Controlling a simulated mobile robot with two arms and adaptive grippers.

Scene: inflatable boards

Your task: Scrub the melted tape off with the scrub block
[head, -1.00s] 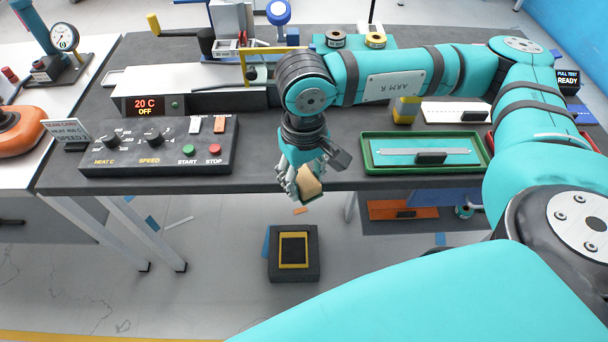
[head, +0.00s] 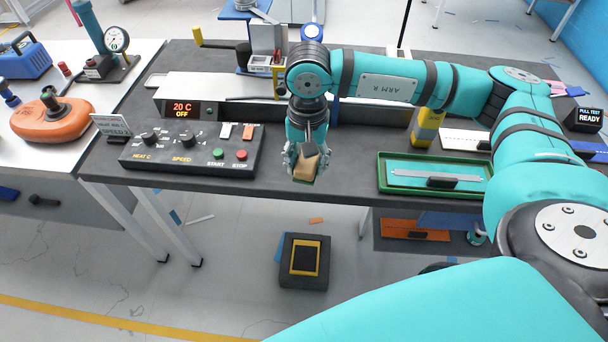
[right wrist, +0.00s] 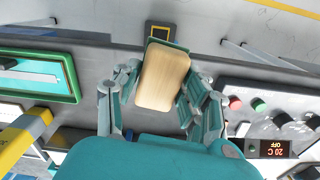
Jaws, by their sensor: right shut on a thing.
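My right gripper (head: 307,166) is shut on the scrub block (head: 306,165), a tan block with a dark green underside. It holds the block above the front edge of the dark bench, right of the control panel. In the right wrist view the block (right wrist: 163,78) sits between the fingers. The long grey machine (head: 240,91) behind the panel has a display reading 20 C OFF. My right arm and wrist hide part of this machine. I cannot make out the melted tape. My left gripper is out of view.
The control panel (head: 190,153), with knobs and buttons, stands left of the gripper. A green tray (head: 384,183) with a teal strip lies to the right. A yellow-and-grey upright object (head: 427,128) stands behind the tray. A dark box (head: 304,278) is on the floor.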

